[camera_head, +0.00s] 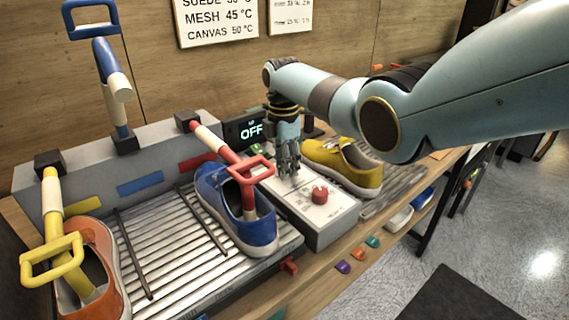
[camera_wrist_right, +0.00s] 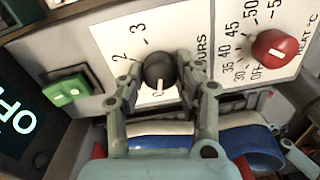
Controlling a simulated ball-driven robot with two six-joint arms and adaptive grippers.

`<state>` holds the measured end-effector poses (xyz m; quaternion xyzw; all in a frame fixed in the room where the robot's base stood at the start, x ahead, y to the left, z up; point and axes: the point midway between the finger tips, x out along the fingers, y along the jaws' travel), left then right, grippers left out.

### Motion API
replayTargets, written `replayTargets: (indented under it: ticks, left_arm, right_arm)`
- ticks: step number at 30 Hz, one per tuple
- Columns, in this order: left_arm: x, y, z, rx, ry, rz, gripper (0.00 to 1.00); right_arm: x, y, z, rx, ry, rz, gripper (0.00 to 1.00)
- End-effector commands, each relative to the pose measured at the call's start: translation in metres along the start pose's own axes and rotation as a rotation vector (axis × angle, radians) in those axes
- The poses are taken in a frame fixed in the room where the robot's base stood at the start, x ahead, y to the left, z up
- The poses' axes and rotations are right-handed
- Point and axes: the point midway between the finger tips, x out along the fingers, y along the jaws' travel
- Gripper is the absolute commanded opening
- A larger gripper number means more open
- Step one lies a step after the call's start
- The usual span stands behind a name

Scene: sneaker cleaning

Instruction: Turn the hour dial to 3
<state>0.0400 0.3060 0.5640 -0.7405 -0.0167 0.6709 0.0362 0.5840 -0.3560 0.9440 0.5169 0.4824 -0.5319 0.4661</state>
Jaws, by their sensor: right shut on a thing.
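The hour dial (camera_wrist_right: 157,68) is a dark round knob on the white panel in the right wrist view, with a pale mark at its lower edge. The numbers 2 and 3 (camera_wrist_right: 138,34) are printed above and to its left, and a partly covered hours label is to its right. My right gripper (camera_wrist_right: 162,82) has one finger on each side of the knob and is shut on it. In the head view my right gripper (camera_head: 288,170) points down at the control box (camera_head: 320,212), and its fingers hide the dial. My left gripper is not in view.
A red heat dial (camera_head: 320,192) stands close to my right gripper, with a green switch (camera_wrist_right: 66,90) on the other side. The display (camera_head: 250,131) reads OFF. A blue shoe (camera_head: 262,232) and a yellow shoe (camera_head: 345,165) flank the control box.

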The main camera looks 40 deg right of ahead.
Motion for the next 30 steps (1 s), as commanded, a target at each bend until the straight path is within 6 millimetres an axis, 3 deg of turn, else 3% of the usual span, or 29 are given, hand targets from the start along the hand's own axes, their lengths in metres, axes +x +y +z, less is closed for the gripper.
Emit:
replayTargets:
  ticks: [8,30]
  left_arm:
    - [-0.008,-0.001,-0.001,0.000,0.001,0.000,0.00]
    - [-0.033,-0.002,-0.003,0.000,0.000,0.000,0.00]
  right_arm:
    - [-0.001,0.000,0.000,0.139,0.005,-0.001,0.02]
    - [-0.001,0.001,0.001,0.828,0.025,0.000,0.02]
